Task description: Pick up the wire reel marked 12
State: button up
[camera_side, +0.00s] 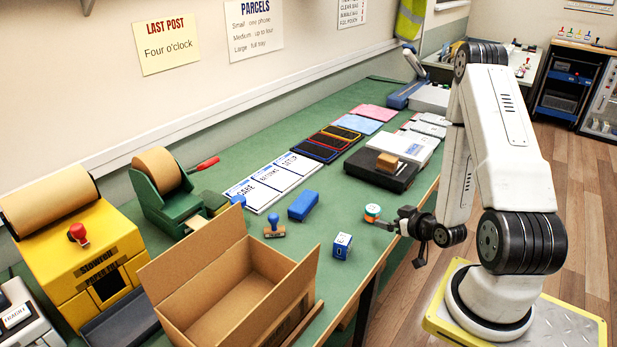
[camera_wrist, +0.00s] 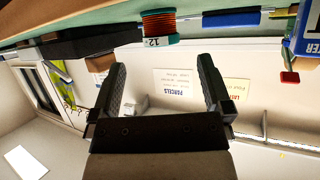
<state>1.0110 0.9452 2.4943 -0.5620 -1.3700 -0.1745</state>
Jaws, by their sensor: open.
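The wire reel marked 12 (camera_side: 372,210) stands near the front edge of the green table in the side view. In the wrist view, which looks upside down, the reel (camera_wrist: 158,24) shows orange-brown wire between teal flanges and a white "12" label. My gripper (camera_side: 383,224) is right beside the reel in the side view, low at the table edge. In the wrist view my gripper (camera_wrist: 161,72) has its two dark fingers wide apart with nothing between them. The reel lies past the fingertips, toward the picture's top. I cannot tell whether a finger touches it.
A blue-and-white box (camera_side: 342,246), a blue block (camera_side: 303,205) and a blue-handled stamp (camera_side: 274,226) lie left of the reel. A black tray (camera_side: 366,180) is behind it, and an open cardboard box (camera_side: 225,285) is at front left.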

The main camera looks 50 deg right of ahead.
aim_at(378, 214)
jog(key=shift+x, duration=1.15)
jog(key=shift+x, duration=2.55)
jog(key=shift+w+r, duration=0.1)
jog(key=shift+r, duration=0.05)
jog(key=shift+c, duration=0.2)
jog(key=c, duration=1.2)
jog(key=shift+r, duration=0.1)
jog(key=shift+r, duration=4.9)
